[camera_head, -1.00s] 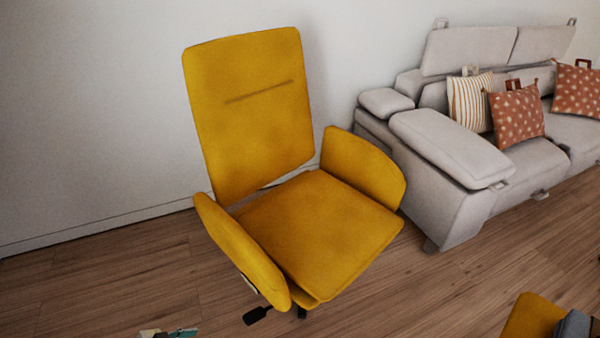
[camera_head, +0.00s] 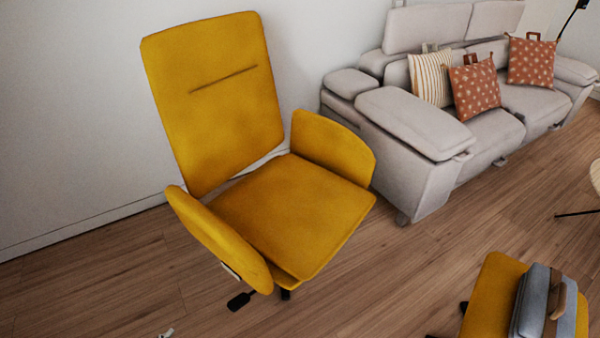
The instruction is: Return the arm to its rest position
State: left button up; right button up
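Neither my left nor my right gripper can be made out in the head view. A small pale fragment (camera_head: 167,333) shows at the bottom edge, left of centre. It is too cut off to tell what it is. The view is of the lounge: a yellow armchair (camera_head: 290,210) stands in the middle, with a tall back and two armrests, empty.
A light grey sofa (camera_head: 415,120) with a striped cushion (camera_head: 430,78) and two red patterned cushions (camera_head: 475,88) stands at the right. A yellow footstool (camera_head: 490,290) at the lower right bears a grey folded item (camera_head: 532,300). Wooden floor (camera_head: 400,270) between is clear.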

pick_arm(q)
jog(key=s+a+r+g+y, duration=0.3)
jog(key=s+a+r, duration=0.1)
jog(key=s+a, duration=0.55)
jog(key=w+d+n+t+h+p, duration=0.1)
jog(key=w+d+t+h+p, duration=0.1)
jog(key=d, duration=0.6)
jog(key=w+d+n+t+h+p, duration=0.2)
jog(key=d+h+p, duration=0.3)
jog(key=d, duration=0.4)
jog(key=shift+w+f+t+p, duration=0.4)
jog(key=shift+w+t+p, duration=0.35)
jog(key=shift+p, duration=0.15)
pick_arm(e)
jog(key=shift+m, duration=0.4)
jog(key=r, duration=0.3)
jog(key=s+a+r, duration=0.1)
jog(key=shift+a+r, duration=0.1)
jog(key=shift+r, duration=0.3)
jog(key=shift+w+r, duration=0.2)
jog(key=shift+r, duration=0.15)
